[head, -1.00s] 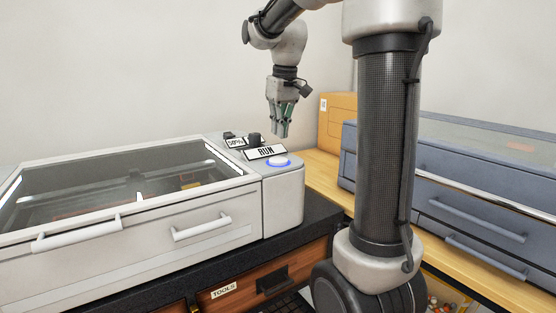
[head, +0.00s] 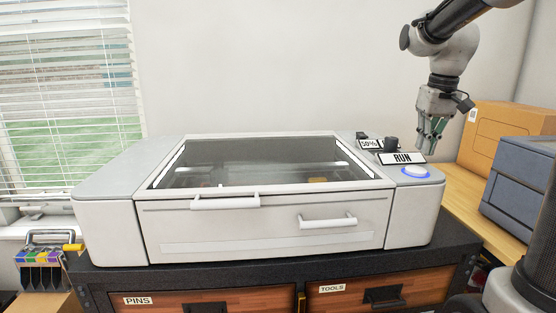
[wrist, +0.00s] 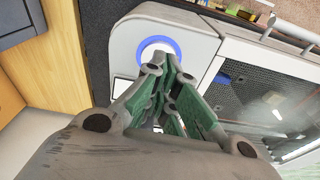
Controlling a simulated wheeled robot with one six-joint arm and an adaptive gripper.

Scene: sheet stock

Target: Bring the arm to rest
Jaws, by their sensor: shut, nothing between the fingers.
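My gripper (head: 431,133) is shut and empty. In the head view it points down, apart from and above the right end of the white machine (head: 100,192). A round button (head: 415,171) with a lit blue ring is on that end, beside the RUN label (head: 401,158). In the wrist view the shut green-padded fingers (wrist: 166,90) hang in front of the machine's corner. The blue ring (wrist: 158,46) shows just beyond the fingertips, and the fingers partly hide the area near it.
The machine has a closed glass lid (head: 260,163) and stands on a dark bench with drawers marked PINS and TOOLS (head: 330,288). A blue-grey cabinet (head: 520,190) and an orange box (head: 495,135) stand at right. A rack of coloured tools (head: 42,262) is at left. Space above the lid is clear.

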